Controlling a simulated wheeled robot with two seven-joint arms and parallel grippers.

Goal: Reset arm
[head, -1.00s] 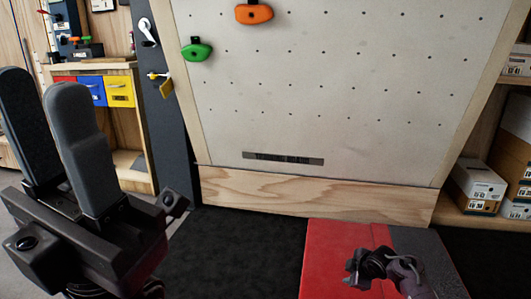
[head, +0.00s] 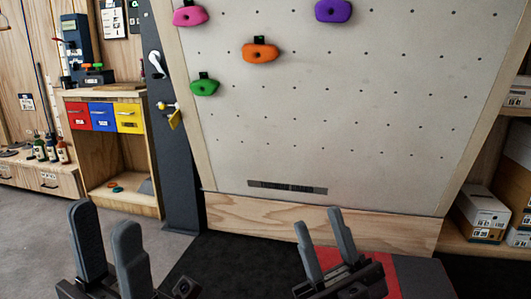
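My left gripper (head: 105,245) is at the lower left of the head view, its two dark fingers pointing up with a gap between them. It is open and empty, in front of the grey floor. My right gripper (head: 325,238) is at the lower middle, in front of the red and grey mat (head: 420,280). Its fingers are also apart with nothing between them. Both grippers stand apart from the climbing wall (head: 330,130). The lower parts of both arms are cut off by the frame's bottom edge.
The wall carries pink (head: 190,15), orange (head: 260,51), green (head: 205,87) and purple (head: 334,10) holds. A cabinet with coloured drawers (head: 103,118) stands at left, a shelf with boxes (head: 482,210) at right. Bottles (head: 50,148) sit far left. Grey floor (head: 35,215) is clear.

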